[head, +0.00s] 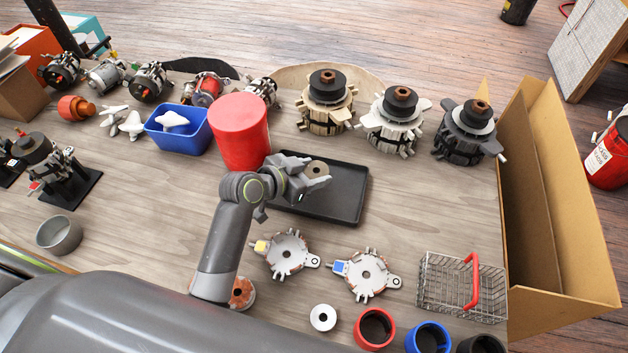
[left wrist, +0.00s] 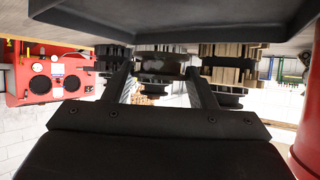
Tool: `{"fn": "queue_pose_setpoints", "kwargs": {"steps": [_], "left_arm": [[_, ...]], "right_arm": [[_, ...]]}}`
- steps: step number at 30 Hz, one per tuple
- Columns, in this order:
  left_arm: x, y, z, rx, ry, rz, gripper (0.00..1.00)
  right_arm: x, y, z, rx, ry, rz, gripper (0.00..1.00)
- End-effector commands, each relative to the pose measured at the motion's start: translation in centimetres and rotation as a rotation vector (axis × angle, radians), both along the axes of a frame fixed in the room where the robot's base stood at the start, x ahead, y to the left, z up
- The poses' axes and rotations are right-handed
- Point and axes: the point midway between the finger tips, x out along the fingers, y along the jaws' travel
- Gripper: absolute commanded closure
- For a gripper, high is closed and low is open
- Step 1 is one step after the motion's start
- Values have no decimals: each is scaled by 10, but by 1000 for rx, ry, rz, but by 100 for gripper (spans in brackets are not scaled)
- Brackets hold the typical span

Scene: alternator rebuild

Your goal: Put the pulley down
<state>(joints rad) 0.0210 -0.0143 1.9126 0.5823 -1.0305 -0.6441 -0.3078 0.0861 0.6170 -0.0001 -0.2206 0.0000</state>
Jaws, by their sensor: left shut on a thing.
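The pulley (head: 317,169), a small tan-brown disc with a dark centre hole, is at the fingertips of my left gripper (head: 312,180). The gripper is shut on it, over the black tray (head: 345,210). In the left wrist view the pulley (left wrist: 162,66) shows as a dark rounded shape between the two fingers, close to the tray (left wrist: 160,36), which appears inverted along the top. I cannot tell whether the pulley touches the tray floor. My right gripper is not in view.
A red cylinder (head: 239,132) stands close to the tray's left end. Several alternators (head: 395,118) line the back. Two round plates (head: 367,273) and a wire basket (head: 445,288) lie in front. A cardboard box (head: 550,210) bounds the right. Bare table lies right of the tray.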

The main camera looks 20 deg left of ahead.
Motion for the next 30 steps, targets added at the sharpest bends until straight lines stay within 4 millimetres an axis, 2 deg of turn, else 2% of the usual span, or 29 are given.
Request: {"fn": "queue_pose_setpoints", "kwargs": {"steps": [12,23,24,29,30], "left_arm": [[0,0,-47,-1,-2,0,77],[1,0,-52,-1,-3,0,77],[0,0,-53,0,-2,0,47],[0,0,-52,0,-2,0,27],[0,0,-52,0,-2,0,27]], "right_arm": [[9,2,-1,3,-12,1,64],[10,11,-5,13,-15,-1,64],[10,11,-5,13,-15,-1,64],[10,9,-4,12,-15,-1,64],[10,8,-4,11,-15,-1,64]]}}
